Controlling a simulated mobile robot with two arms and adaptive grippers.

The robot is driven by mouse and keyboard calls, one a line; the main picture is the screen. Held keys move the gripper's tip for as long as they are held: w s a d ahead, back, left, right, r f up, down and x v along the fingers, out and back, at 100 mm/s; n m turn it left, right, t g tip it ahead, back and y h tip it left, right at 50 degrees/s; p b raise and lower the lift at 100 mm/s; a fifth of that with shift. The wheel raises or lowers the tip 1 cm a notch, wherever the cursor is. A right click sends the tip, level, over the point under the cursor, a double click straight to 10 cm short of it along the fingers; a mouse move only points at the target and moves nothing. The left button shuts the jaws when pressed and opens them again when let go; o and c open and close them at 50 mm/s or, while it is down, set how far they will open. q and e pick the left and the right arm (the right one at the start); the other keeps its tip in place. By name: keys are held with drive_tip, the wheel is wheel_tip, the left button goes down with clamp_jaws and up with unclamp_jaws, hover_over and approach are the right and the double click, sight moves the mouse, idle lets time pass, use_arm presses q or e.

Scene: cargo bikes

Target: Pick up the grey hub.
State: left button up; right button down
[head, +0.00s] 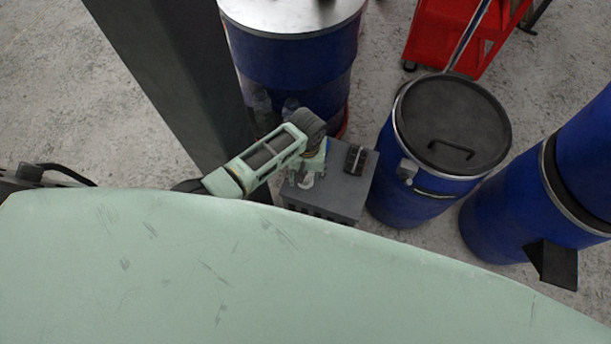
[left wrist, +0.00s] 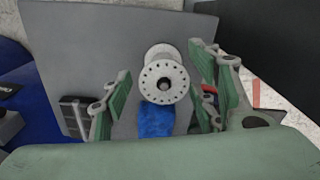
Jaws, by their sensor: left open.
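The grey hub (left wrist: 164,80), a pale flanged spool with a ring of small holes, stands on a dark grey box top in the left wrist view. In the head view a small pale round part of it (head: 305,181) shows beside my gripper. My left gripper (left wrist: 163,97) is open, with one green finger on each side of the hub. No finger clearly touches it. In the head view my left gripper (head: 312,165) points down over the box. My right gripper is not in view.
The grey box (head: 342,194) also carries a black ridged block (head: 355,158) and a blue item (left wrist: 156,120) beside the hub. Blue drums (head: 430,200) stand close to the right and behind. A dark post (head: 180,75) rises at the left. A red cart (head: 440,35) is farther back.

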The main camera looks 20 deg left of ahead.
use_arm(q)
drive_tip(key=c, duration=1.3)
